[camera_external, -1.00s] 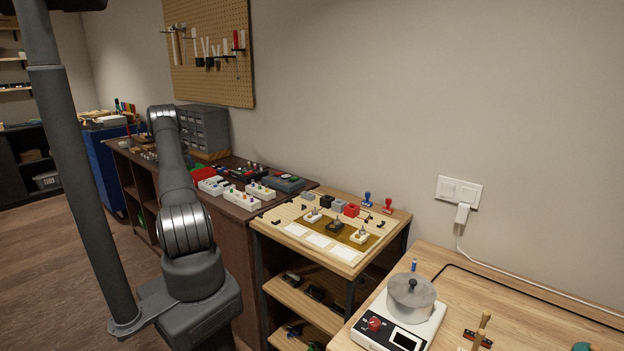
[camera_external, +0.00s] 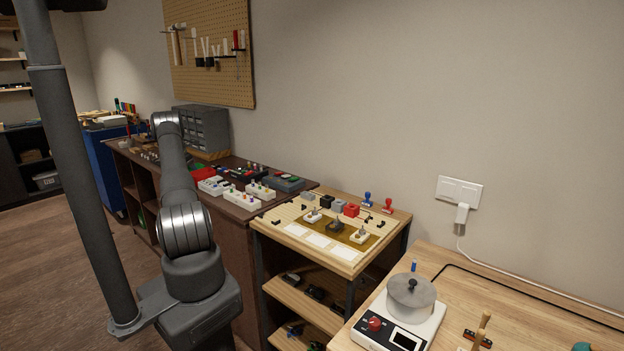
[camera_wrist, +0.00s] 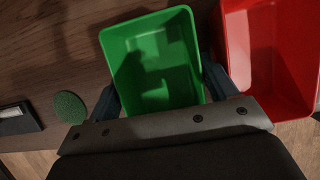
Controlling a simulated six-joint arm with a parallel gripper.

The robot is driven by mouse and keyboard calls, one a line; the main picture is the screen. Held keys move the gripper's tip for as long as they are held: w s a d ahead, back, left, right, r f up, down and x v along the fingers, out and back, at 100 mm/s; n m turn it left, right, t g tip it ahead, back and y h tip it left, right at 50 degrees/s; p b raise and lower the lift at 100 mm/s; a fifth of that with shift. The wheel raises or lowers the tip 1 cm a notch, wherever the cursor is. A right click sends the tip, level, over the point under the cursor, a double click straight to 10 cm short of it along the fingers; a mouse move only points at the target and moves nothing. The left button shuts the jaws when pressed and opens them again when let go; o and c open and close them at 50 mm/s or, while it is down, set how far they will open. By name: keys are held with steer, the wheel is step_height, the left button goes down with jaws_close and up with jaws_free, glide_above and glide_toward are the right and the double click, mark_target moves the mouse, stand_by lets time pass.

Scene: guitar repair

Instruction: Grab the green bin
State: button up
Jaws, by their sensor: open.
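The green bin (camera_wrist: 187,88) is in the upper middle of the wrist view, open side toward the camera, and looks empty. My gripper (camera_wrist: 160,82) is open, with one dark finger at the bin's left side and one at its right side. The bin's near end is hidden behind the gripper body. I cannot tell whether the fingers touch the walls. In the external view my gripper is not visible, and the green bin cannot be made out clearly.
A red bin (camera_wrist: 293,90) stands close to the right of the green bin. A round green pad (camera_wrist: 70,107) and a dark box (camera_wrist: 15,117) lie to the left on the dark wood surface. In the external view a grey drawer cabinet (camera_external: 208,128) stands on the dark workbench (camera_external: 232,208).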

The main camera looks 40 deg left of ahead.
steer(key=shift+f, duration=0.15)
steer(key=c, duration=0.7)
